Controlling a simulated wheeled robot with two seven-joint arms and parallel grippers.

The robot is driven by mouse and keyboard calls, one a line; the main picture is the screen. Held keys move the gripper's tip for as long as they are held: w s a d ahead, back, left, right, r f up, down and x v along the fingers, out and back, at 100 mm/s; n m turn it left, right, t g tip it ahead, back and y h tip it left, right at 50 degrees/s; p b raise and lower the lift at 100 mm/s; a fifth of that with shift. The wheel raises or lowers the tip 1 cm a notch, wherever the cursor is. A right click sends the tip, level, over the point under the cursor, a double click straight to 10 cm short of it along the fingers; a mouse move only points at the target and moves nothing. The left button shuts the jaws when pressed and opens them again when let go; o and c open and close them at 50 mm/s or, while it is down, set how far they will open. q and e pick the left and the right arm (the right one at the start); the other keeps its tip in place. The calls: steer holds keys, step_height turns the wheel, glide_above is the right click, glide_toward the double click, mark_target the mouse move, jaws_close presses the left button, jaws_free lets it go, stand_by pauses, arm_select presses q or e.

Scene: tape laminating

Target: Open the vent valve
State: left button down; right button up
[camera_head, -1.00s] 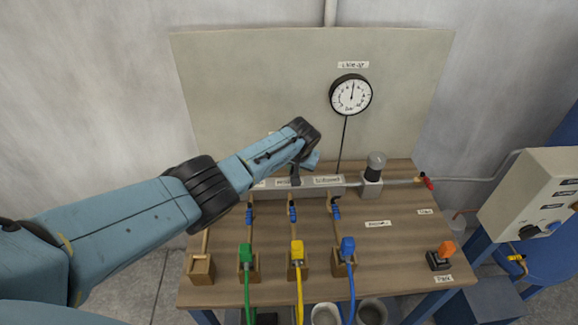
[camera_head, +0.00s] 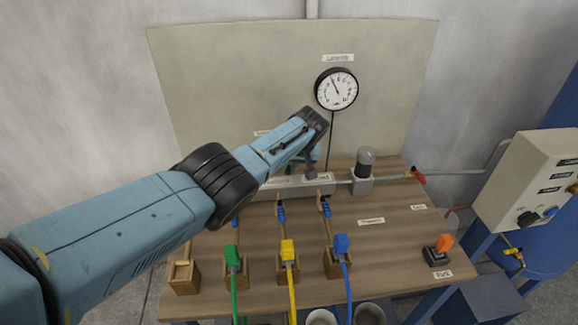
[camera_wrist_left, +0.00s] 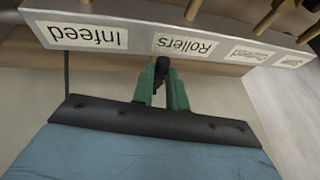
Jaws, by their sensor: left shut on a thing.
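A small red-handled valve (camera_head: 418,175) sits at the right end of the pipe behind the workbench; the label below it is too small to read, so I cannot tell whether it is the vent valve. My left gripper (camera_wrist_left: 160,72) has green fingers shut on a small dark thing (camera_wrist_left: 162,66) beside the labelled grey manifold. The arm hides much of this grip in the head view. The gripper is left of the red handle and apart from it. In the wrist view the Infeed label (camera_wrist_left: 85,36) and Rollers label (camera_wrist_left: 185,46) are upside down. My right gripper is not in view.
A round gauge (camera_head: 336,89) hangs on the back panel. A grey-capped fitting (camera_head: 363,170) stands between gripper and red handle. Green, yellow and blue plugs (camera_head: 341,244) with cables line the bench front. An orange switch (camera_head: 443,243) and control box (camera_head: 530,180) are right.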

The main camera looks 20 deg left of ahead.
arm_select(q)
steer(key=c, duration=1.4)
jaws_free()
steer(key=shift+r, duration=0.15)
steer(key=shift+d+r+p, duration=0.2)
steer(key=shift+r+p, duration=0.1)
steer(key=shift+p, duration=0.15)
steer(key=p+v, duration=0.3)
steer(key=v, duration=0.9)
steer(key=shift+s+r+p, duration=0.15)
steer(key=shift+r+p, duration=0.05)
steer(key=shift+p, duration=0.1)
